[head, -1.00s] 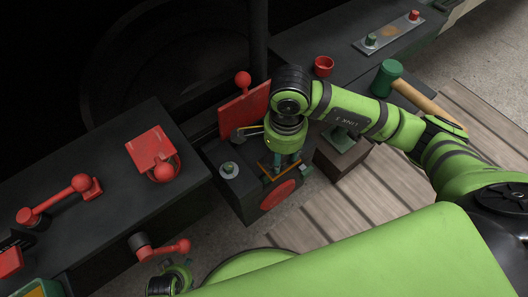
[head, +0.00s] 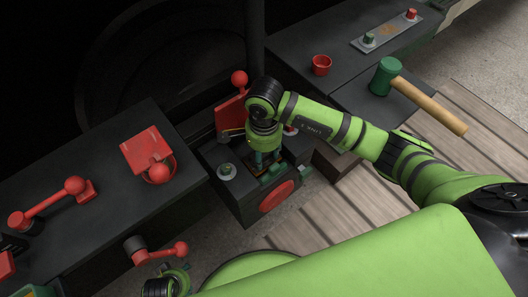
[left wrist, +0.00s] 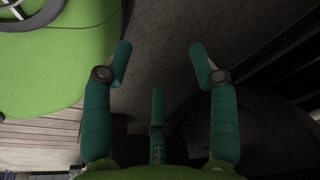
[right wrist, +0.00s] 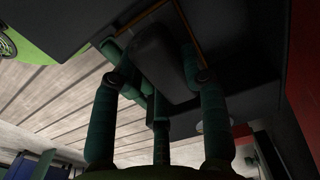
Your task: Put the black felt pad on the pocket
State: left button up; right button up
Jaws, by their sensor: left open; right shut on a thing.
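My right gripper (head: 264,166) points down over the top of the dark box with the red round front. In the right wrist view (right wrist: 158,72) its teal fingers are shut on a dark, thick pad, the black felt pad (right wrist: 158,55). The pocket shows as a thin orange-brown outline (right wrist: 194,25) just beyond the pad. In the head view the fingers hide most of the pocket and the pad. I cannot tell whether the pad touches the surface. My left gripper (left wrist: 160,52) is open and empty, over dark floor.
A red upright plate with a ball knob (head: 239,78) stands behind the box. A grey post (head: 227,171) is on the box's left. Red levers (head: 48,203) sit on the left console.

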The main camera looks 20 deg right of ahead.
pick_arm(q)
jog(key=shift+f, duration=0.1)
pick_arm(e)
jog(key=shift+f, duration=0.2)
jog(key=shift+f, duration=0.1)
jog(key=o, duration=1.2)
jog(key=shift+c, duration=0.2)
pick_arm(q)
jog(key=shift+w+r, duration=0.35)
jog(key=shift+r, duration=0.1)
jog(key=shift+s, duration=0.15)
pick_arm(e)
jog(key=shift+r, duration=0.2)
pick_arm(q)
jog(key=shift+w+f+t+p, duration=0.3)
jog(key=shift+f+t+p, duration=0.1)
jog(key=shift+f+p, duration=0.4)
pick_arm(e)
notch_tip(320, 180, up, 12)
jog(key=shift+r, duration=0.1)
